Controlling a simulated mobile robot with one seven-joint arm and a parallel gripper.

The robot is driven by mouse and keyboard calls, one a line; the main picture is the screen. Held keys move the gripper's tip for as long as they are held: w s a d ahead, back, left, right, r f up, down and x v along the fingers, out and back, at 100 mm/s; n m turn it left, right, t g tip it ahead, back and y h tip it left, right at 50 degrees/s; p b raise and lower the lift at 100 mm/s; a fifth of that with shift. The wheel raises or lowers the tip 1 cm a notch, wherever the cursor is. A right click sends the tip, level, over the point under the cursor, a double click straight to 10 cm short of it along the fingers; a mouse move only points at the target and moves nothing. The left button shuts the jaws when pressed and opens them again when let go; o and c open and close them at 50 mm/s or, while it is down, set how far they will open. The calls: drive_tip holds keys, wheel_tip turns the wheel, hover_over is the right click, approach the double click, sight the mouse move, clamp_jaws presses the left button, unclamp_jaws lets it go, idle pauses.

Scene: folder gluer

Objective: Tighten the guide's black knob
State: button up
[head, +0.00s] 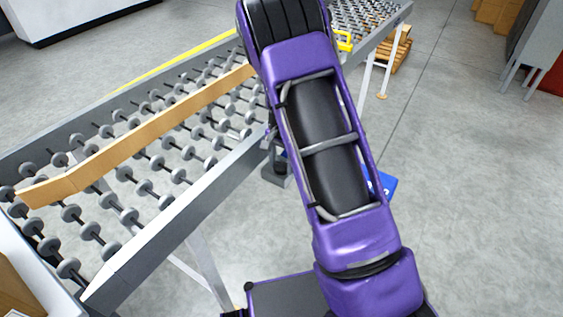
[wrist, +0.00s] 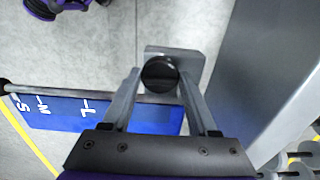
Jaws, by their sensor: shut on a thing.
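The black knob (wrist: 159,74) is round and shows in the wrist view on a grey bracket (wrist: 192,62). My gripper (wrist: 159,80) has one finger on each side of it and is shut on it. In the head view my purple arm hides the gripper and the knob. The guide, a long tan wooden rail (head: 135,140), lies diagonally across the roller conveyor in the head view, its far end hidden behind my arm.
The roller conveyor (head: 195,187) has a grey side rail close to my arm. A blue board with white letters (wrist: 90,113) lies below in the wrist view. Open floor (head: 480,200) is at the right.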

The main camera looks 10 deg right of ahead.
sight(281, 163)
idle(0.4)
drive_tip(key=o, duration=1.4)
drive_tip(key=shift+r, duration=0.1)
wheel_tip(281, 163, up, 17)
drive_tip(key=shift+r+p, duration=0.15)
drive_tip(key=shift+p, duration=0.55)
